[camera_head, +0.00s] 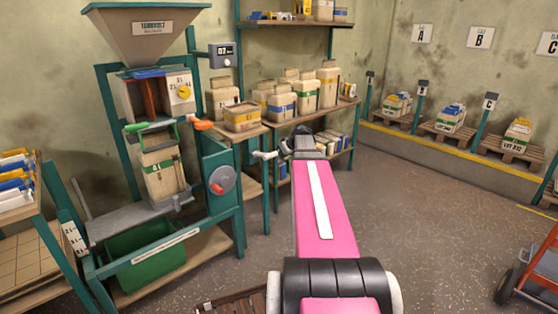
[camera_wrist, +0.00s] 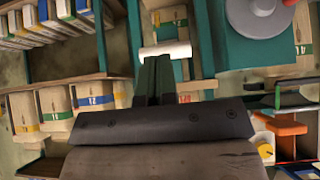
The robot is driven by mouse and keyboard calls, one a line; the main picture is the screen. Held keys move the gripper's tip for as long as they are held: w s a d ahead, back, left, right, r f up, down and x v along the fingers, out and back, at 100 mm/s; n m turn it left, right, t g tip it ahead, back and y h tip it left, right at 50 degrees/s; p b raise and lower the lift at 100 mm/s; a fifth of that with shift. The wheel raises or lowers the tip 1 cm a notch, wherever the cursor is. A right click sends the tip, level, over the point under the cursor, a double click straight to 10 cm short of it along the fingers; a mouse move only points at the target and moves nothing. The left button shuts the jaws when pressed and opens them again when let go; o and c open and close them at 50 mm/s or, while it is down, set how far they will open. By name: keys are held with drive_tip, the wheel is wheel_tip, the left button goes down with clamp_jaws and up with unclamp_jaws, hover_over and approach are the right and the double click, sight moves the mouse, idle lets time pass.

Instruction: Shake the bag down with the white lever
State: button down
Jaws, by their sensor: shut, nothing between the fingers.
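The bag (camera_head: 163,172), tan with a green band, stands upright under the grey hopper (camera_head: 147,35) on the filling frame. Green (camera_head: 148,126) and orange (camera_head: 201,124) handles sit at its top. The white lever (camera_head: 265,155) sticks out right of the frame, by the grey disc with a red knob (camera_head: 222,180). In the wrist view the white lever (camera_wrist: 166,49) lies across, just beyond my fingertips. My gripper (camera_wrist: 153,62) is shut and empty, close to the lever; whether it touches I cannot tell. In the head view my own arm partly hides my gripper (camera_head: 300,144).
A shelf with several filled bags (camera_head: 307,95) stands behind my gripper. A green bin (camera_head: 145,247) sits under the frame. Pallets with bags (camera_head: 450,118) line the right wall behind a yellow edge. A red cart (camera_head: 530,272) stands at the right. The floor between is clear.

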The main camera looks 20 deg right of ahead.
drive_tip(key=shift+v, duration=1.05)
drive_tip(key=s+a+f+m+g+h, duration=0.1)
drive_tip(key=s+a+f+m+g, duration=0.1)
drive_tip(key=s+a+f, duration=0.7)
drive_tip(key=s+a+f+m+g+h, duration=0.1)
drive_tip(key=s+a+f+g, duration=0.4)
drive_tip(key=s+a+f, duration=0.5)
drive_tip(key=s+a+m, duration=0.1)
drive_tip(key=s+a, duration=0.3)
drive_tip(key=a, duration=0.2)
drive_tip(key=shift+s+a+g+h, duration=0.2)
drive_tip(key=shift+s+g+h, duration=0.1)
drive_tip(key=shift+s+h, duration=0.1)
